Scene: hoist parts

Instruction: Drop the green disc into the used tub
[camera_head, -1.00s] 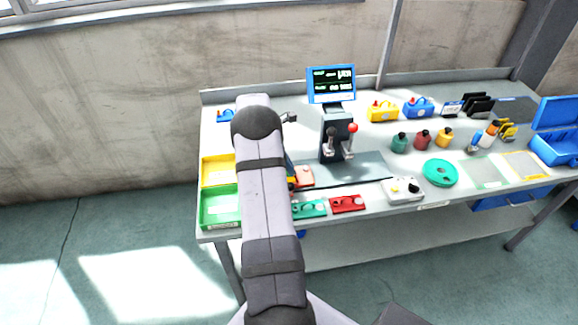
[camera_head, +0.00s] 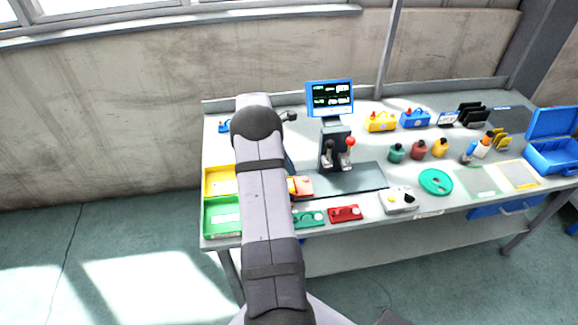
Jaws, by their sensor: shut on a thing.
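A round green disc-like piece (camera_head: 436,181) with small openings lies flat on the bench, right of the middle. I cannot tell whether it is the task's green disc. A yellow open tub (camera_head: 220,181) and a green open tub (camera_head: 221,217) stand one behind the other at the bench's left end. No readable label shows which is the used tub. My arm rises through the middle of the view, just right of the tubs. My gripper is hidden behind it, so anything in its jaws is hidden too.
A control stand with levers and a blue-framed screen (camera_head: 330,97) stands mid-bench. Green (camera_head: 308,219) and red (camera_head: 345,213) parts lie at the front edge. Several small bottles and a blue open box (camera_head: 553,155) are to the right.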

